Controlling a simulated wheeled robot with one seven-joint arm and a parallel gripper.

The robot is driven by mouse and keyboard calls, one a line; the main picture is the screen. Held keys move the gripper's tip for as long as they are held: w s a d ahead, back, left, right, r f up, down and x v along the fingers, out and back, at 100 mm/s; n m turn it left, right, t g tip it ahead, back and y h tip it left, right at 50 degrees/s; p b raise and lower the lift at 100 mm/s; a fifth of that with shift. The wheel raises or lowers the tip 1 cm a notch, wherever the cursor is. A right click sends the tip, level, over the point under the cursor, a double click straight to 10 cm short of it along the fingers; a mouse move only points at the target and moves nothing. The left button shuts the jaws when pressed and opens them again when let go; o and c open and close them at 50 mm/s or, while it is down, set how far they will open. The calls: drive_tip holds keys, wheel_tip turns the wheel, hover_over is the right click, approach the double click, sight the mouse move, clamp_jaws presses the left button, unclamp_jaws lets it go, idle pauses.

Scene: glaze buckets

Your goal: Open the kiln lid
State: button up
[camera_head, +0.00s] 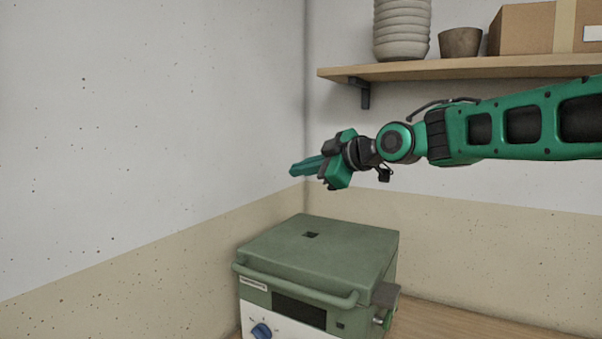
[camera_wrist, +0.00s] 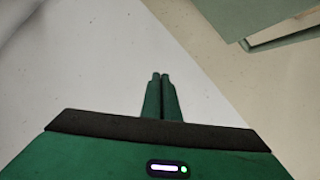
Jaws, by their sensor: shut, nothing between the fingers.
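The green kiln (camera_head: 285,302) stands on a wooden surface in the corner, in the lower middle of the head view. Its flat lid (camera_head: 335,247) lies down level on the body. A bar handle (camera_head: 295,287) runs across the front edge. My gripper (camera_head: 293,171) is above the kiln and to its left, pointing left toward the wall, apart from the lid. In the wrist view my gripper's fingers (camera_wrist: 160,75) are together with nothing between them. A corner of the green kiln (camera_wrist: 225,15) shows at the top right there.
A wooden shelf (camera_head: 470,69) above holds ribbed stacked bowls (camera_head: 402,30), a brown pot (camera_head: 460,43) and a cardboard box (camera_head: 530,28). My arm passes just below the shelf. Walls stand close on the left and behind. The kiln front has a blue knob (camera_head: 261,331).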

drive_tip(key=o, duration=0.7)
drive_tip(key=v, duration=1)
drive_tip(key=shift+s+d+r, duration=0.1)
drive_tip(key=shift+s+d, duration=0.1)
drive_tip(key=shift+d, duration=0.1)
